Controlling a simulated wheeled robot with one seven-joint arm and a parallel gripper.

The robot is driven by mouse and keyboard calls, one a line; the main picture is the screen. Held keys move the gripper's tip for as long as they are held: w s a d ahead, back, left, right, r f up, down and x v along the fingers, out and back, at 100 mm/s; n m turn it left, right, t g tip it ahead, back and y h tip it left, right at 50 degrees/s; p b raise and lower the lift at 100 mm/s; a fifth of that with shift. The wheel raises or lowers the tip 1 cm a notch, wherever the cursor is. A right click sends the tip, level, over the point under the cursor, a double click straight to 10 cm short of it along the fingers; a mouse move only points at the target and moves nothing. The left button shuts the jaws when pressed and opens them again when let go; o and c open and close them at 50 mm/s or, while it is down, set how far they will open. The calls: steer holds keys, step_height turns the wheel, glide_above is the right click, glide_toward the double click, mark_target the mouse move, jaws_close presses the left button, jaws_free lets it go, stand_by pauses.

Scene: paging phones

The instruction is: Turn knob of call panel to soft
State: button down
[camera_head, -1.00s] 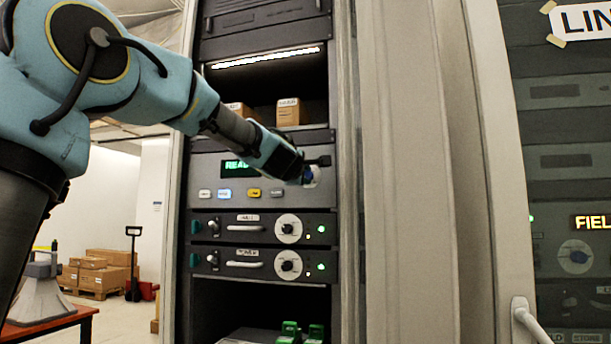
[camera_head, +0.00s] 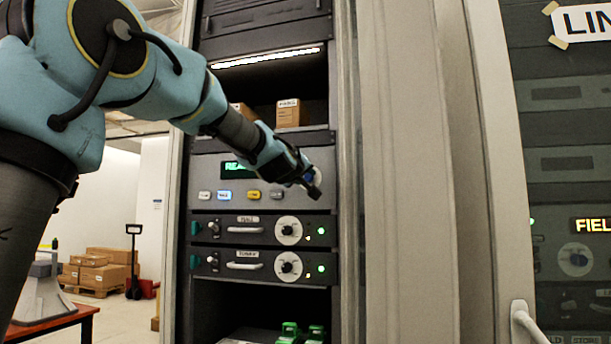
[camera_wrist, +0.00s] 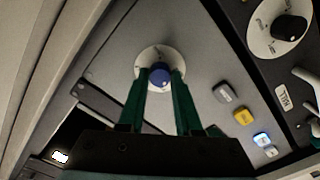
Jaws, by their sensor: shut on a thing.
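The call panel (camera_head: 215,172) is the grey unit in the rack, with a lit green display (camera_head: 234,168) that begins "REA" and is partly hidden by my gripper. Its knob (camera_wrist: 160,75) is blue on a white round dial (camera_wrist: 145,58) in the wrist view. My gripper (camera_head: 312,184) is at the panel's right side, and its green fingers (camera_wrist: 160,88) stand on both sides of the blue knob, shut on it. The dial's markings are too small to read, so I cannot tell the knob's setting. In the head view my gripper hides most of the dial.
Several small buttons (camera_head: 224,194) sit left of the knob. Below are two drawer units with black knobs (camera_head: 288,230) and handles (camera_head: 244,266). A shelf with cardboard boxes (camera_head: 291,113) is above. A rack post (camera_head: 347,120) stands close on the right.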

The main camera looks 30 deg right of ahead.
steer(key=m, duration=0.3)
steer(key=shift+d+m+p, duration=0.1)
steer(key=shift+m+p, duration=0.25)
steer(key=shift+m, duration=1.95)
steer(key=shift+f+p, duration=0.1)
steer(key=shift+p, duration=0.2)
steer(key=c, duration=0.6)
jaws_free()
steer(key=shift+s, duration=0.1)
steer(key=b+v, duration=0.4)
steer(key=v, duration=0.6)
steer(key=shift+s+a, duration=0.25)
steer(key=shift+a, duration=0.1)
